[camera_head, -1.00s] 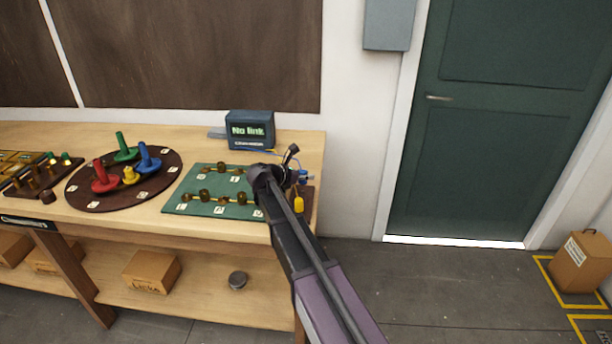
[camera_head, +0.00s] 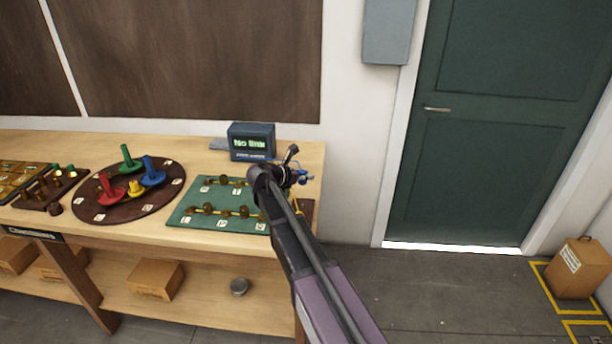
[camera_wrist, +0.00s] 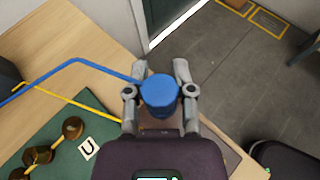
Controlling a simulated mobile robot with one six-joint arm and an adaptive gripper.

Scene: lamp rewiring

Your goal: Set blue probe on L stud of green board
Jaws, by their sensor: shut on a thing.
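The blue probe (camera_wrist: 160,95) is held between the fingers of my gripper (camera_wrist: 160,92), seen from above in the wrist view. In the head view the blue probe (camera_head: 306,178) shows beside my gripper (camera_head: 298,176), above the bench's right end. The green board (camera_head: 178,219) lies left of my gripper with several brass studs (camera_head: 226,212) and white letter tags; my arm hides its right part. In the wrist view the green board (camera_wrist: 108,130) is at lower left, with studs (camera_wrist: 72,128) and one tag (camera_wrist: 88,149). I cannot tell which stud is L.
A meter (camera_head: 251,142) reading "No link" stands behind the board. A blue wire (camera_wrist: 105,69) and a yellow wire (camera_wrist: 65,100) run across the wrist view. A round dark board (camera_head: 112,218) with coloured pegs lies left. The bench's right edge is close.

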